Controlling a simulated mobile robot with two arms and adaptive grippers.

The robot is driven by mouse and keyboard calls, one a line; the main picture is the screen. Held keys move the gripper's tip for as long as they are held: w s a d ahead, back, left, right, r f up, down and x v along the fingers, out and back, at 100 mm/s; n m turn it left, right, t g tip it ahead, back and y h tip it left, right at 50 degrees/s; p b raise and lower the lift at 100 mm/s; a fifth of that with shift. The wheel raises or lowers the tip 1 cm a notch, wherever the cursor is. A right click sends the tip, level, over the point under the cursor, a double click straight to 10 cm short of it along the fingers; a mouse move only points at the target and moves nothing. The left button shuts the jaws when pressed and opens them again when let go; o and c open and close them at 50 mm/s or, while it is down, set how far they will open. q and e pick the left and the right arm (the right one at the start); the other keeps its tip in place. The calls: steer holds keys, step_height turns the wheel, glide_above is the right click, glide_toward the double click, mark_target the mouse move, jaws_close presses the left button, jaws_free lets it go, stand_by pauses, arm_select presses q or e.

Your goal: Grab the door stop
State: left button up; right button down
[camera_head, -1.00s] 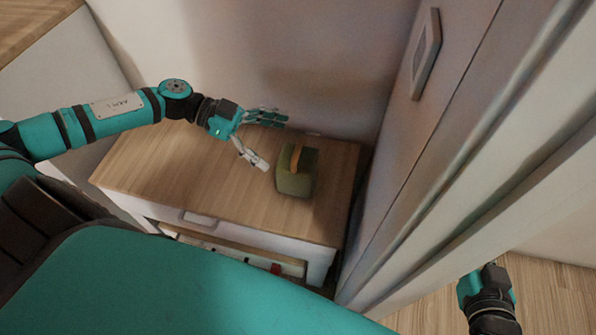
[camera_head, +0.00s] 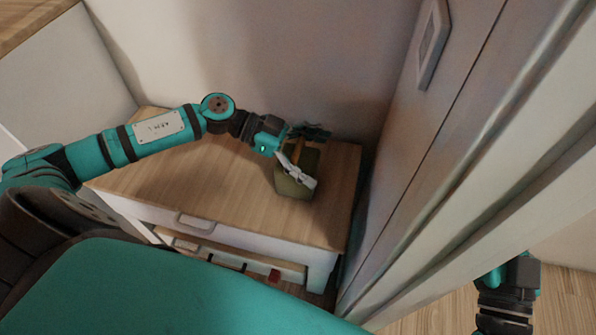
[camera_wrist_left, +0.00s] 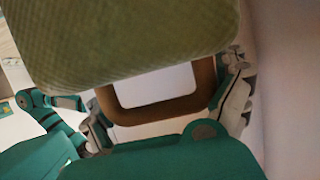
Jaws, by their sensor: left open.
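The door stop (camera_head: 293,187) is an olive-green padded block with a brown strap handle, standing on the wooden top of the small drawer cabinet (camera_head: 215,200). My left gripper (camera_head: 311,157) is open over its top, with fingers on either side of the handle and partly hiding it. In the left wrist view the green body (camera_wrist_left: 125,40) fills the top, and the brown handle loop (camera_wrist_left: 150,113) lies between the two spread fingers. Contact cannot be told. My right gripper (camera_head: 508,275) is at the lower right, its fingers not clearly visible.
A tall pale cabinet door with a handle plate (camera_head: 432,48) stands close to the right of the door stop. A wall is behind the drawer cabinet. A drawer (camera_head: 235,256) at its front is partly open, with a small red thing (camera_head: 274,275) in it. The left of the top is clear.

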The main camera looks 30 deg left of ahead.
arm_select(q)
steer(key=c, duration=1.6)
steer(key=shift+c, duration=0.5)
steer(key=shift+r, duration=0.15)
